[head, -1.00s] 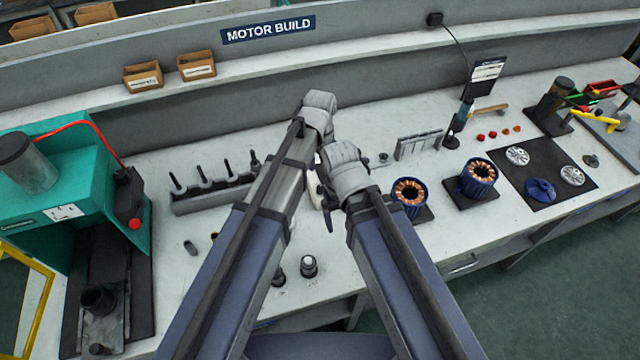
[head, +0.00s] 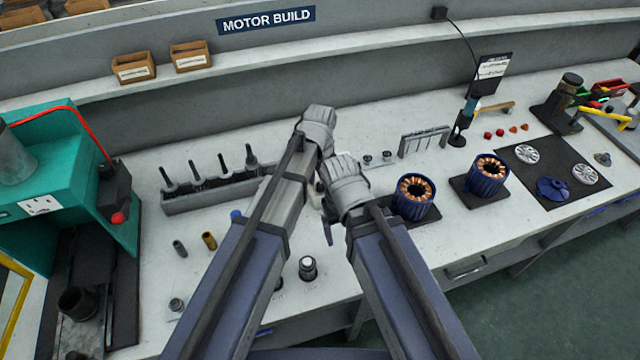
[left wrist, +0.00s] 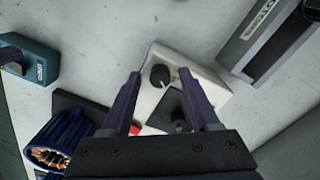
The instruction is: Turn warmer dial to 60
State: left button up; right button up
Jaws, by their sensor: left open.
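The warmer (left wrist: 205,88) is a pale box in the left wrist view, with a dark plate on its top. Its black dial (left wrist: 160,76) has a white pointer mark aimed towards the lower right of the picture. My left gripper (left wrist: 162,100) is open, its two dark fingers apart on either side of the dial in the picture. Contact with the dial does not show. A small red part shows beside the left finger. In the head view my arms largely hide the warmer.
Two blue stators with copper windings (head: 415,198) (head: 487,177) stand right of my arms. A rack with upright tools (head: 210,194) stands behind on the left. A teal press (head: 50,235) is at far left. Small loose parts lie on the bench at left.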

pick_arm(q)
grip_shut()
dwell(0.4)
jog(key=shift+n, duration=0.3)
jog(key=n, duration=0.6)
jog(key=shift+n, duration=0.3)
jog(key=n, duration=0.6)
jog(key=shift+n, duration=0.5)
grip_release()
